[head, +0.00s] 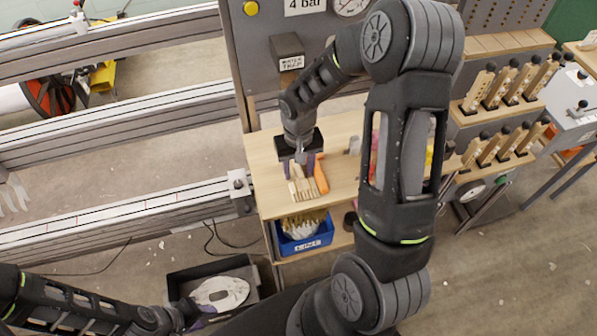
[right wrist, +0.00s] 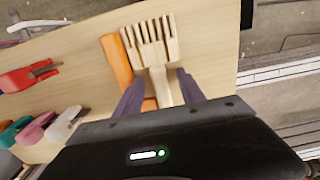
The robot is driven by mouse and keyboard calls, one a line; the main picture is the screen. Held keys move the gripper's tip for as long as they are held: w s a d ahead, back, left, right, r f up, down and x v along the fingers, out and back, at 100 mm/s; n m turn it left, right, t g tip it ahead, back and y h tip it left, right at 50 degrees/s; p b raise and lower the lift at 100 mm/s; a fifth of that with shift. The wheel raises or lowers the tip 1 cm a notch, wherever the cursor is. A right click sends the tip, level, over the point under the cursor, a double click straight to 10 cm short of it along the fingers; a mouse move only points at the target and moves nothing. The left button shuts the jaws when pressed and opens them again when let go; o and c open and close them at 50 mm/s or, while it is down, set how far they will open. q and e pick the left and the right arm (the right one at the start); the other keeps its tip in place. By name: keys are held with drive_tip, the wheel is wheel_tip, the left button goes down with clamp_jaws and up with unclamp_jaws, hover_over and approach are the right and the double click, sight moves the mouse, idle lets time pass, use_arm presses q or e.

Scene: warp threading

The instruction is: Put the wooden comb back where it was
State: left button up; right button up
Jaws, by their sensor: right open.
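The wooden comb (head: 302,190) is pale, with long teeth, and lies on the wooden shelf top (head: 265,160). In the right wrist view the comb (right wrist: 152,42) has its teeth pointing away and its handle toward my gripper. My right gripper (head: 302,168) is open above the comb's handle. In the right wrist view the purple fingers of the gripper (right wrist: 158,82) stand on either side of the handle, apart from each other. An orange-handled tool (right wrist: 117,60) lies right beside the comb. My left gripper (head: 190,318) is low at the bottom left, mostly hidden; its jaws are unclear.
A blue bin (head: 303,243) of pale pieces sits below the shelf top. Red pliers (right wrist: 28,77) and several coloured items lie further along it. A black tray (head: 180,284) holding a white disc stands on the floor. Metal rails (head: 110,215) run at left.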

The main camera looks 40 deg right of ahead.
drive_tip(key=shift+c, duration=0.6)
clamp_jaws()
